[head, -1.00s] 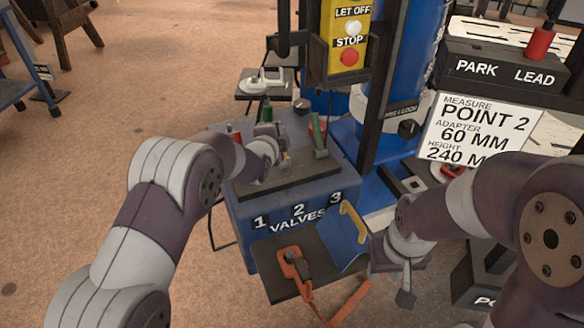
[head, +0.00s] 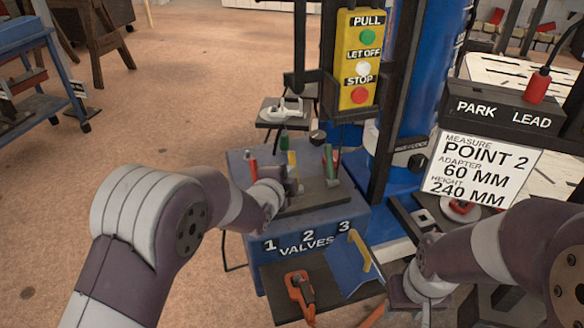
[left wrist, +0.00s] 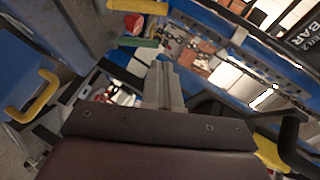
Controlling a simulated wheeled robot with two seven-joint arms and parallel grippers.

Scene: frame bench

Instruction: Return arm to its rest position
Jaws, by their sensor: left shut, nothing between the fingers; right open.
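My left arm comes in from the left in the head view. Its gripper (head: 296,184) is shut and empty, low over the valve box (head: 262,226) among its coloured levers. The red lever (head: 251,169) is to its left, the yellow lever (head: 292,170) is right beside it, and a green lever (head: 331,166) is to its right. Whether it touches a lever I cannot tell. In the left wrist view its closed fingers (left wrist: 164,84) show nothing between them. My right gripper (head: 402,299) is open near the bottom of the head view, partly hidden by its own arm.
A yellow button box (head: 358,60) hangs before the blue column (head: 410,70). A sign (head: 480,168) and the PARK LEAD box (head: 505,108) stand at the right. An orange clamp-like thing (head: 300,292) lies on a front shelf. Open floor (head: 190,110) spreads at the left.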

